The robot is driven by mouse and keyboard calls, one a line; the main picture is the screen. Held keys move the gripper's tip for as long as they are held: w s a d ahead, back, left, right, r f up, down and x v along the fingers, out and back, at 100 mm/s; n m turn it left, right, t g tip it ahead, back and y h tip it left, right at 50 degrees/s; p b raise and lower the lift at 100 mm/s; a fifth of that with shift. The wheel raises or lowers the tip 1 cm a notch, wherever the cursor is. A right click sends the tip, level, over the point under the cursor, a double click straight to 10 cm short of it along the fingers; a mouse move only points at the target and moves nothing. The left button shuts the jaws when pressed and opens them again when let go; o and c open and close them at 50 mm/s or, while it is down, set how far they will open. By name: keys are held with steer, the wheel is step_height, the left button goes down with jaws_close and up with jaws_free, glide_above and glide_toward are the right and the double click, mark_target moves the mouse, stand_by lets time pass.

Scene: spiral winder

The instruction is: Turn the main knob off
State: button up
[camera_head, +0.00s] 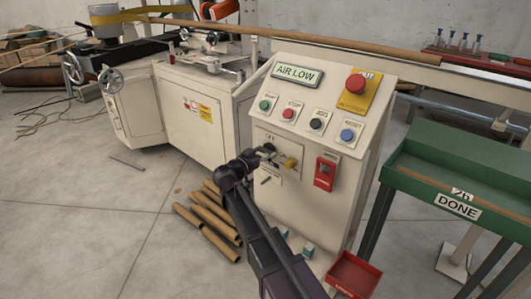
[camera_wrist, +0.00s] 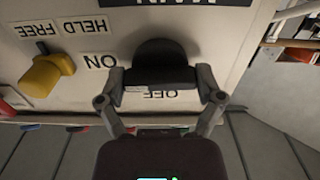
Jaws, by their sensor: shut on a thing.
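The black main knob (camera_wrist: 160,54) is on the pale panel in the wrist view, which shows the lettering upside down. An ON label (camera_wrist: 100,61) is to its left and an OFF label (camera_wrist: 160,97) is below it, partly behind my fingers. My gripper (camera_wrist: 161,80) is shut on the knob, one finger on each side. Which label the knob points to is hard to tell. In the head view, my gripper (camera_head: 258,157) reaches the cabinet front, and the knob (camera_head: 268,149) shows as a small dark shape at its tip.
A yellow handle (camera_wrist: 47,74) with FREE and HELD labels sits close beside the knob. Above are several push buttons, a red mushroom button (camera_head: 356,83) and an AIR LOW display (camera_head: 297,73). A red switch (camera_head: 325,173) is to the right. Cardboard tubes (camera_head: 209,218) lie on the floor.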

steer(key=n, duration=0.4)
steer(key=shift+n, duration=0.4)
steer(key=n, duration=0.4)
steer(key=shift+n, duration=0.3)
steer(key=n, duration=0.4)
steer(key=shift+n, duration=2.1)
steer(key=o, duration=0.9)
steer(key=shift+w, duration=0.1)
steer(key=shift+c, duration=0.2)
